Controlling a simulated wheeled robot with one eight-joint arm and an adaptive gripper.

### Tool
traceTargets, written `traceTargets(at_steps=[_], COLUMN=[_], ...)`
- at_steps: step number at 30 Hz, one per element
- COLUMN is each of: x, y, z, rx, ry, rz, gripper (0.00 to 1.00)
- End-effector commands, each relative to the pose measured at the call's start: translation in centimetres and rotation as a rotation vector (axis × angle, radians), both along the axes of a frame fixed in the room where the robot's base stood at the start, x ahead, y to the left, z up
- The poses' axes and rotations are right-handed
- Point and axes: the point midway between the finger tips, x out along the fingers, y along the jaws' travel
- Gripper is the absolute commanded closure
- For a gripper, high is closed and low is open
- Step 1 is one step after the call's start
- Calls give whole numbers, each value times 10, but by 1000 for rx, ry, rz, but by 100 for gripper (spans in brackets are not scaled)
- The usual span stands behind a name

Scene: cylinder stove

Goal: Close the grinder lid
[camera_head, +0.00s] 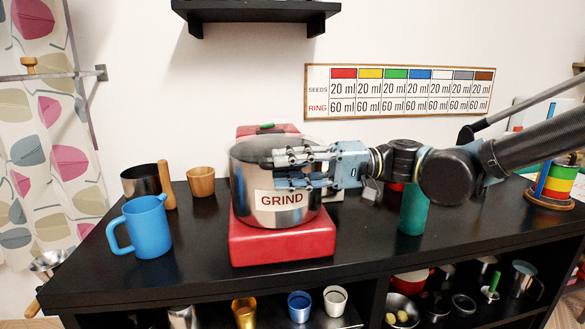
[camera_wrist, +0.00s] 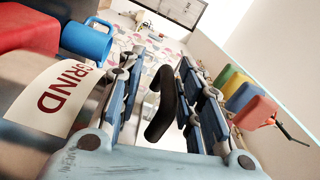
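The grinder has a red base (camera_head: 280,246) with a metal pot (camera_head: 243,186) labelled GRIND on it. Its grey top (camera_head: 260,146) shows in the head view, but I cannot tell the lid clearly from the pot or how far it is closed. My gripper (camera_head: 277,170) comes from the right, in front of the pot's upper side and above the label. In the wrist view my gripper (camera_wrist: 160,65) is open, with its fingers on either side of a black curved handle (camera_wrist: 162,105). Gaps show beside the handle.
A blue mug (camera_head: 149,229), a metal pot with a wooden handle (camera_head: 140,180) and a wooden cup (camera_head: 201,181) stand left of the grinder. A green cylinder (camera_head: 413,210) stands to the right, below my arm. The black table's (camera_head: 190,275) front left is clear.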

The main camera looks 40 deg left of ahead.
Motion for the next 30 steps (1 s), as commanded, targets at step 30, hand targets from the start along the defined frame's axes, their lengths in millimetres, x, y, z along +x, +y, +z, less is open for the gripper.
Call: traceTargets(at_steps=[30], x=[92], y=[-66], z=[0], rx=[1], ry=[1], rz=[-2], gripper=[67])
